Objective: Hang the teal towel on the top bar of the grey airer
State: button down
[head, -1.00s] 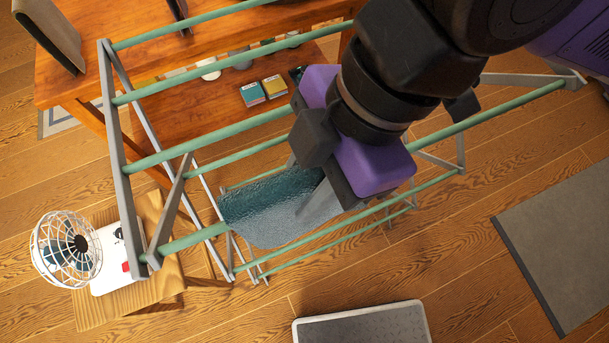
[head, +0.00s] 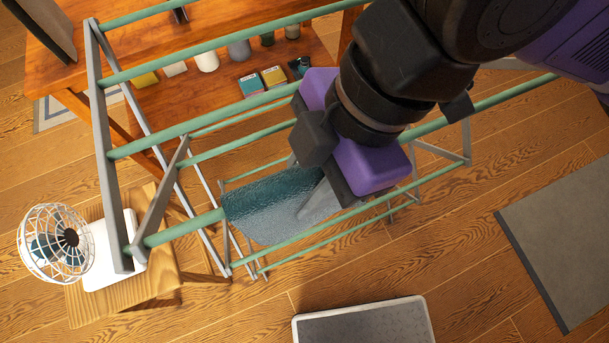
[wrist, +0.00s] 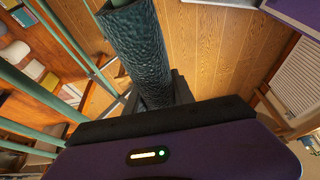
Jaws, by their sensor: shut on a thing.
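The teal towel (head: 275,197) hangs at the near long side of the grey airer (head: 106,150), with a darker upper part and a paler lower part. My gripper (head: 302,185) is shut on it from above. A near green bar (head: 185,228) of the airer runs into the towel's left edge. In the wrist view the towel (wrist: 143,50) is curved around a green bar, whose end shows at the top. The bar's middle and the towel's right part are hidden behind my gripper and arm in the head view.
A white fan (head: 57,244) stands on a small wooden stool (head: 160,275) at the left. A wooden shelf unit (head: 160,50) with small boxes and cups is behind the airer. A grey-topped step (head: 363,322) and a grey mat (head: 565,240) lie on the floor in front.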

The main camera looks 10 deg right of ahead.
jog(key=c, duration=1)
grip_release()
jog(key=shift+p+v, duration=0.6)
jog(key=shift+v, duration=3.3)
